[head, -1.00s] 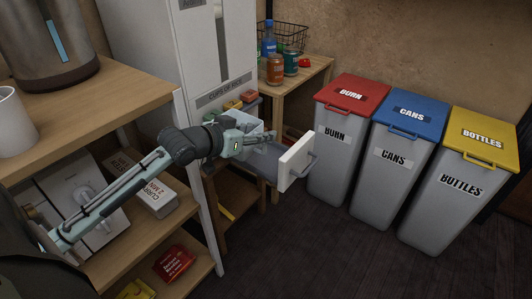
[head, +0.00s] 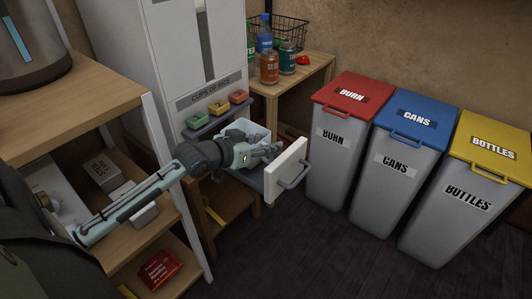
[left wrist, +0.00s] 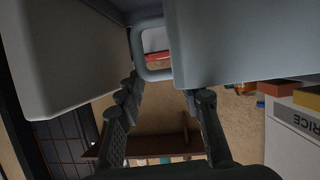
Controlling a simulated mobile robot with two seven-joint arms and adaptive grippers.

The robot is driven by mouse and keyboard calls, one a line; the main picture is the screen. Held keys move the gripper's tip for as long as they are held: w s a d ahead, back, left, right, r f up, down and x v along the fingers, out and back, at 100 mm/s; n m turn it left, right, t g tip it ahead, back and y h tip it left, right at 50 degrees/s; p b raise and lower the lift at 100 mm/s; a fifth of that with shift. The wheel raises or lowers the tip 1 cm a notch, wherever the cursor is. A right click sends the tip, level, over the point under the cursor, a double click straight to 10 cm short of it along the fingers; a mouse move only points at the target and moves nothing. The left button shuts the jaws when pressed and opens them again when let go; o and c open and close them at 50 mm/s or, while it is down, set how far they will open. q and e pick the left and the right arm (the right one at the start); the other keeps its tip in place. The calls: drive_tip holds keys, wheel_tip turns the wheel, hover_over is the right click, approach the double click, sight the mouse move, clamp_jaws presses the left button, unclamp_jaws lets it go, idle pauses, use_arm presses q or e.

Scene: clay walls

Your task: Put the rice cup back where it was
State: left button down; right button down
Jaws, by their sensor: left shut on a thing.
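The rice cup (head: 252,129) is a pale blue-grey tub at the open drawer of the white dispenser. In the left wrist view its grey wall (left wrist: 240,40) and loop handle (left wrist: 150,50) fill the top, close in front of the fingers. My left gripper (head: 268,153) is shut on the cup, at its handle side, between the tub and the drawer's white front (head: 286,170). In the left wrist view its two fingers (left wrist: 165,98) stand either side of the handle. The arm hides part of the cup, so I cannot tell whether its base touches anything. My right gripper is not in view.
The dispenser label "CUPS OF RICE" (head: 212,96) sits above a ledge with green, yellow and red blocks (head: 219,107). A side table (head: 300,80) holds bottles, cans and a wire basket. Red, blue and yellow-lidded bins (head: 400,150) stand right. Dark floor (head: 310,255) is clear in front.

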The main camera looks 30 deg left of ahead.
sight(266, 160)
use_arm(q)
wheel_tip(266, 160, down, 3)
drive_tip(key=shift+r, duration=0.1)
drive_tip(key=c, duration=1)
unclamp_jaws()
drive_tip(key=shift+f, duration=0.25)
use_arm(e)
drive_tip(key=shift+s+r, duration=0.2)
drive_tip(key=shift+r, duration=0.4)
use_arm(q)
drive_tip(key=shift+s, duration=0.1)
